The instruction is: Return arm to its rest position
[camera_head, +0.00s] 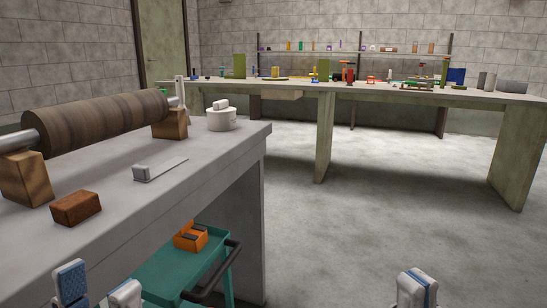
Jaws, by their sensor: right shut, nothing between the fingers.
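My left gripper (98,285) shows at the bottom left edge, in front of the grey bench. Its two pale fingers with blue pads stand apart, with nothing seen between them. My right gripper (416,288) shows at the bottom right, low in front of the open floor. It is shut and empty. Only the finger ends of both grippers are in view; the arms are below the picture's edge.
A teal cart (165,275) stands below. A cluttered long table (400,98) is behind. The floor (390,200) is clear.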

